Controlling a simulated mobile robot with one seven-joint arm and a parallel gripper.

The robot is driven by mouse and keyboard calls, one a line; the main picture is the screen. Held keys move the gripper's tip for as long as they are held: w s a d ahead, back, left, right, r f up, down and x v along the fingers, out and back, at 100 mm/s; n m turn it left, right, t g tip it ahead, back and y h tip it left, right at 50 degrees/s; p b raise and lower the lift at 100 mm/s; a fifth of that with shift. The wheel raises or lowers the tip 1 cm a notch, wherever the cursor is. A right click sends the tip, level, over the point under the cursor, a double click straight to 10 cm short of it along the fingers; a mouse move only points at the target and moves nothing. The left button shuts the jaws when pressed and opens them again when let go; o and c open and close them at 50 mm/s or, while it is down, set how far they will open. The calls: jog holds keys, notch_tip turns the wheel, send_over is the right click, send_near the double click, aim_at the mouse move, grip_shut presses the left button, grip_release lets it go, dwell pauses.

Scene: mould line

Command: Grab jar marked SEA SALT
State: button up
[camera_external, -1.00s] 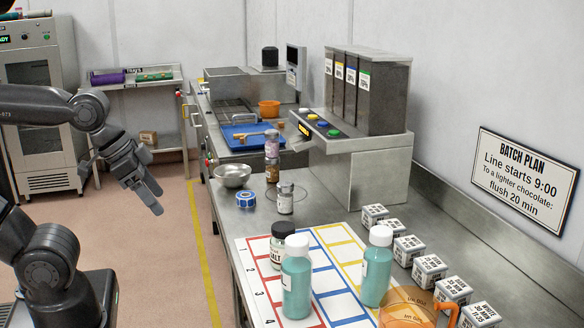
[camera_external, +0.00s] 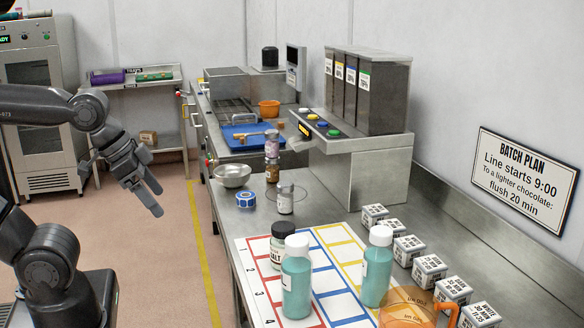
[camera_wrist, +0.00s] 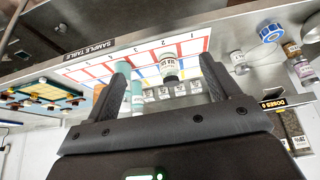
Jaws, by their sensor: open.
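The SEA SALT jar (camera_external: 282,243) is a small glass jar with a black lid. It stands on the numbered mat, partly behind a teal bottle, and only part of its label shows. A jar with a dark lid and a pale label, likely the same one, shows in the wrist view (camera_wrist: 169,65) beyond my fingers. My gripper (camera_external: 158,200) is open and empty, out over the floor to the left of the table. Its two fingers also show in the wrist view (camera_wrist: 168,92), spread apart with nothing touching them.
Two teal bottles with white caps, one (camera_external: 297,275) in front of the jar and one (camera_external: 377,266) to its right, stand close by. An orange-tinted jug (camera_external: 405,305) is at the front. Small labelled cubes (camera_external: 408,249) line the right. A blue tape roll (camera_external: 246,199) and metal bowl (camera_external: 233,176) lie farther back.

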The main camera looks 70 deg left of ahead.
jog(key=w+m, duration=0.2)
jog(key=w, duration=0.8)
jog(key=m+g+h, duration=0.1)
jog(key=m+h, duration=0.1)
send_near(283, 244)
jog(key=shift+w+a+f, duration=0.3)
jog(key=shift+a+f, duration=0.05)
jog(key=shift+a, duration=0.15)
jog(key=shift+w+a+f, duration=0.35)
jog(key=shift+a, duration=0.15)
jog(key=x, duration=1)
jog(key=shift+s+a+f, duration=0.25)
jog(key=shift+a+f, duration=0.05)
jog(key=shift+c, duration=0.2)
jog(key=c, duration=1.2)
